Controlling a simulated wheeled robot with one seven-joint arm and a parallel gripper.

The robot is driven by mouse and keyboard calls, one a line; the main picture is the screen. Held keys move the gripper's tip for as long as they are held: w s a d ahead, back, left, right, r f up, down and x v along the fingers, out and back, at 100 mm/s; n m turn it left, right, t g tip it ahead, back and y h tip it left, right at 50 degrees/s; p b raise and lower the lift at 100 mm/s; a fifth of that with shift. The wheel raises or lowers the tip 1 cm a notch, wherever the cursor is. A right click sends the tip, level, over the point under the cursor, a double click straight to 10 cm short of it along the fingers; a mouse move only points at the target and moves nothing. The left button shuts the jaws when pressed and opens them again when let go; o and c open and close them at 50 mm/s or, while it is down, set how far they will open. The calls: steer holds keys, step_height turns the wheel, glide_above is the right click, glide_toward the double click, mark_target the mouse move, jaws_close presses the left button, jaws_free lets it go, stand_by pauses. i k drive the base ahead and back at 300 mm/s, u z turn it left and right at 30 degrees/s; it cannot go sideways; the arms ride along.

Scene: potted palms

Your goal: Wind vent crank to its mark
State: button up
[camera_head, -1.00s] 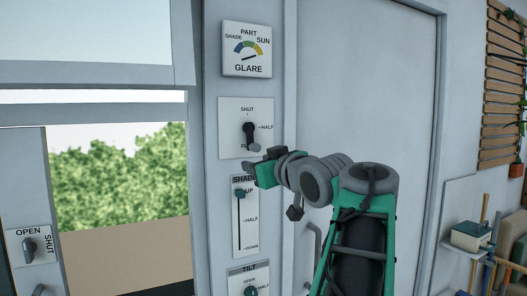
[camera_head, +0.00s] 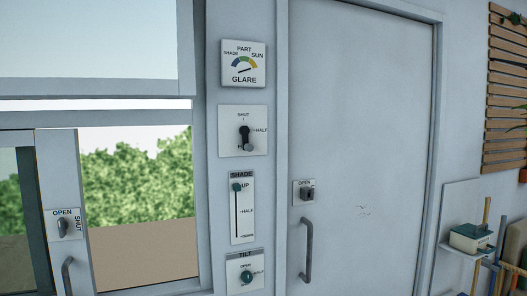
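The vent crank (camera_head: 246,138) is a small black arm with a grey knob on a white plate (camera_head: 228,146) on the pale post. The plate reads SHUT at the top and HALF at the right; a third label at the bottom is mostly covered by the crank. The crank's arm hangs down, its knob at the lower end. My gripper is out of view, and nothing covers the crank plate.
Above is the GLARE dial (camera_head: 244,64); below are the SHADE slider (camera_head: 237,188), at UP, and the TILT knob (camera_head: 246,277). A closed-looking door (camera_head: 365,150) with a handle (camera_head: 308,250) is right. A latch (camera_head: 63,228) sits on a panel at left.

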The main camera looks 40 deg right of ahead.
mark_target(245, 131)
steer(key=u, duration=3.2)
steer(key=k, duration=1.75)
steer(key=u, duration=0.05)
